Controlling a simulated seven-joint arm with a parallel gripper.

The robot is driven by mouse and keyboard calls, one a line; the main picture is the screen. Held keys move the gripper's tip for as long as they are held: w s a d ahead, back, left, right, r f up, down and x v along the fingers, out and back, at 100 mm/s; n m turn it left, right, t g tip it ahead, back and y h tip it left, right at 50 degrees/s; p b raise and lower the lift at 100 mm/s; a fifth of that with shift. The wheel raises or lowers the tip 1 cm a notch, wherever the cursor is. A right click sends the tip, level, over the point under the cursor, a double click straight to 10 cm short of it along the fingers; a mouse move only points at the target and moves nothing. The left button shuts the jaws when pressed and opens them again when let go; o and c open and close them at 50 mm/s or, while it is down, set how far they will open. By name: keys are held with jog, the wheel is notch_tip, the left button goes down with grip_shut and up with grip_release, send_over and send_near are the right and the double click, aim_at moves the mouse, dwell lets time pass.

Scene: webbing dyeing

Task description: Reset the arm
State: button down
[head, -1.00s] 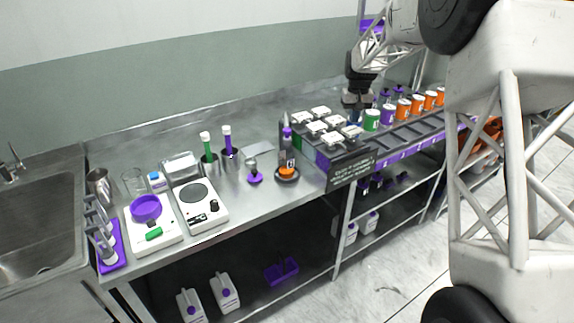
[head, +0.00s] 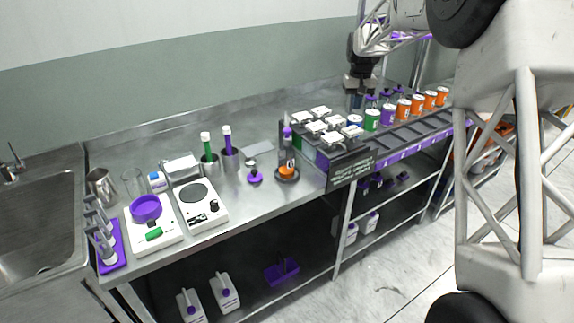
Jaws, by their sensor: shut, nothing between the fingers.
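My gripper (head: 357,100) is dark and hangs at the upper middle of the head view, pointing down. It is shut and holds nothing. It is over the back of the bench, just behind the row of coloured jars and the white-lidded containers. The fingertips are small here and partly hidden by the jars, so I cannot tell their exact height above the bench. My white lattice arm links fill the right side of the view and hide part of the bench's right end.
White-lidded containers (head: 324,126) and a row of jars (head: 403,109) stand close to my gripper. A black sign (head: 351,171) is at the front edge. Scales (head: 201,205), tubes and a sink (head: 38,215) lie left. The steel bench behind the containers looks clear.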

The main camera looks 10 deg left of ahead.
jog(key=s+d+r+m, duration=0.1)
jog(key=s+d+r, duration=0.3)
jog(key=s, duration=0.6)
jog(key=s+d+r+t, duration=0.1)
jog(key=s+d+r, duration=0.25)
jog(key=s, duration=0.65)
jog(key=s+d+r+m, duration=0.1)
jog(key=s+d+r, duration=0.25)
jog(key=s, duration=0.65)
jog(key=s+d+f, duration=0.2)
jog(key=s, duration=0.8)
jog(key=s+d+f+t, duration=0.1)
jog(key=s+d+f, duration=0.1)
jog(key=s, duration=0.8)
jog(key=s+d+f+m, duration=0.1)
jog(key=s+d+f, duration=0.1)
jog(key=s, duration=0.8)
jog(key=shift+s+d+f+t, duration=0.2)
jog(key=shift+f+t, duration=0.1)
jog(key=shift+f, duration=0.6)
